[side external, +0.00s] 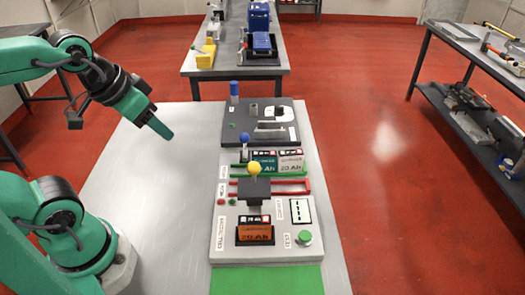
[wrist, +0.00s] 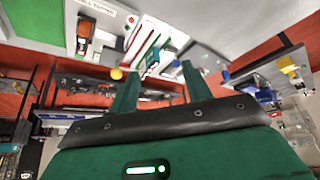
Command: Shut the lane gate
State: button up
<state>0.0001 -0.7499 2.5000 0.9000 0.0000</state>
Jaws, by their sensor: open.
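The work board (side external: 228,245) lies on the light table, with red rails and green rails forming lanes across it. A black plate with a yellow knob (side external: 254,169) stands at the red-railed lane.
An orange battery block (side external: 254,233) sits in the front bay, near a green button (side external: 304,237). The table left of the board is clear.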

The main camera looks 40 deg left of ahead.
jog(key=m+g, duration=0.3)
jog(key=m, duration=1.3)
send_over(244, 135)
jog(key=s, duration=0.1)
jog(key=s+f+x, duration=0.1)
jog(key=s+x, duration=0.1)
jog(key=x, duration=0.9)
jog(key=shift+s+d+r, duration=0.1)
jog(key=shift+s+r, duration=0.2)
jog(key=shift+s, duration=0.1)
jog(key=shift+f, duration=0.1)
jog(key=shift+x, duration=3.8)
jog(key=shift+s, duration=0.15)
grip_shut()
